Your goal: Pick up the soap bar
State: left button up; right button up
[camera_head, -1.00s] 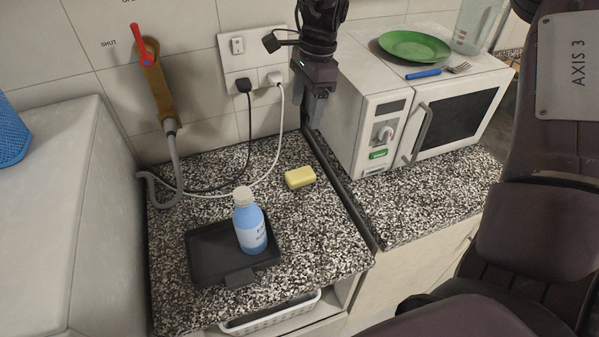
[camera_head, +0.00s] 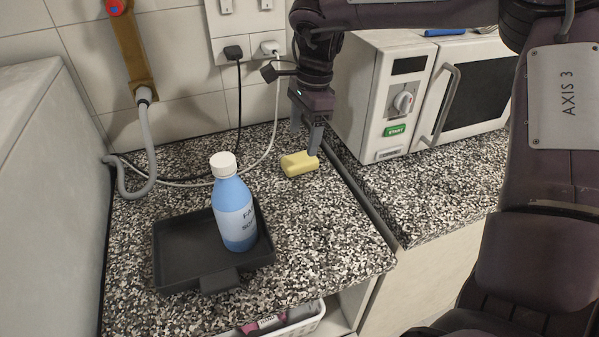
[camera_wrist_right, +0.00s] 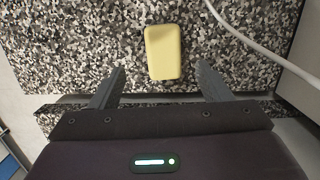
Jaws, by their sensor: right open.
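The yellow soap bar (camera_head: 299,164) lies flat on the speckled countertop (camera_head: 330,230), near the raised edge strip left of the microwave. My right gripper (camera_head: 308,138) is above and just behind the soap in the head view, pointing down, with one finger overlapping it in the picture. In the right wrist view the soap (camera_wrist_right: 164,52) lies beyond the fingertips, roughly centred between them. The right gripper (camera_wrist_right: 160,82) is open with nothing between its fingers. My left gripper is not in view.
A blue bottle with a white cap (camera_head: 235,205) stands on a black tray (camera_head: 180,262) in front of the soap. A white microwave (camera_head: 385,95) stands to the right. A grey hose (camera_head: 150,150) and a white cable (camera_head: 272,110) run along the back.

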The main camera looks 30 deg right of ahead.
aim_at(301, 157)
jog(key=f, duration=0.6)
jog(key=shift+w+a+f+p, duration=0.15)
jog(key=shift+w+p, duration=0.15)
jog(key=shift+f, duration=0.4)
jog(key=shift+c, duration=1.2)
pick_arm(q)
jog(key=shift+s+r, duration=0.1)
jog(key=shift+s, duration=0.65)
pick_arm(e)
jog(key=c, duration=0.9)
